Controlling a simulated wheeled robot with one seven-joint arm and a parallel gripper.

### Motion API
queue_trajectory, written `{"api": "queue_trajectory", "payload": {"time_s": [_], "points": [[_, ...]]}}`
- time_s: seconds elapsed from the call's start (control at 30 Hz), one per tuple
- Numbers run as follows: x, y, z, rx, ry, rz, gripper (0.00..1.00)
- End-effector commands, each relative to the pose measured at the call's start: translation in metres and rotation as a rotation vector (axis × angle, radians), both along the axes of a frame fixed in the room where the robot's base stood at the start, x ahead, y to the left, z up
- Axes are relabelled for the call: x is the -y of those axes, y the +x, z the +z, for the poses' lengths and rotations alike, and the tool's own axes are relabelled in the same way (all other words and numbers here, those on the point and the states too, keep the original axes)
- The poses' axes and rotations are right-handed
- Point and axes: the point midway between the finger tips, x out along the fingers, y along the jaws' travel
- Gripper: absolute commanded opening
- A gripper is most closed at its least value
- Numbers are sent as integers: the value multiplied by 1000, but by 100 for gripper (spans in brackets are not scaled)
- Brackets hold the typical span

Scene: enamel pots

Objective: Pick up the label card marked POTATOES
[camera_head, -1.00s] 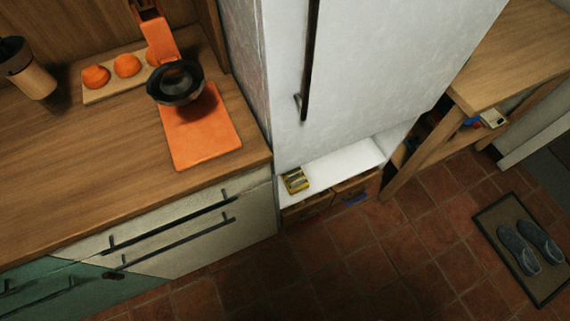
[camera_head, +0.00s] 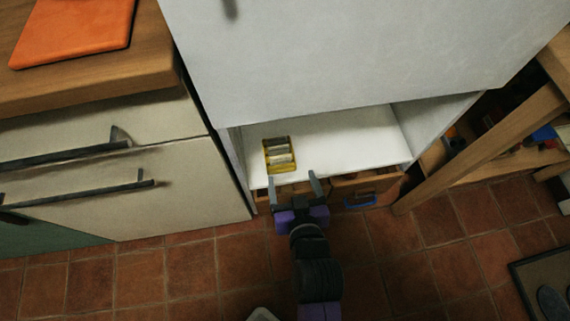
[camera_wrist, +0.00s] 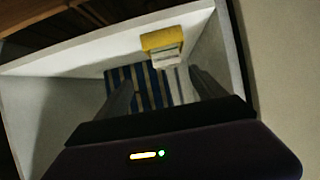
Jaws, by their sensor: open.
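A small yellow holder (camera_head: 267,160) with pale cards (camera_head: 280,158) in it sits on the white shelf at the left, near its front. In the wrist view the yellow holder (camera_wrist: 175,38) shows at top centre, with a pale card (camera_wrist: 167,62) at its near side. No lettering is readable, so I cannot tell which card is marked POTATOES. My gripper (camera_head: 293,180) is open and empty in front of the shelf, just below and right of the holder. In the wrist view, my gripper's (camera_wrist: 162,88) fingers are spread below the holder, apart from it.
The white shelf (camera_head: 350,135) is bare to the right of the holder. A large white door or panel (camera_head: 350,50) hangs above it. Wooden crates or drawers (camera_head: 350,188) are below. A wooden rack (camera_head: 490,145) stands at the right. Blue and white stripes (camera_wrist: 150,85) show between the fingers.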

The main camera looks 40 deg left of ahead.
Motion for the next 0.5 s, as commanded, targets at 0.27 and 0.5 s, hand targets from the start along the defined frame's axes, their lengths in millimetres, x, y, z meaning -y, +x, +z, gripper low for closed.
{"api": "queue_trajectory", "payload": {"time_s": [0.27, 0.5], "points": [[-24, 13, -15, 0, -4, 21, 80], [-43, 23, -34, 1, -6, 21, 80]]}}
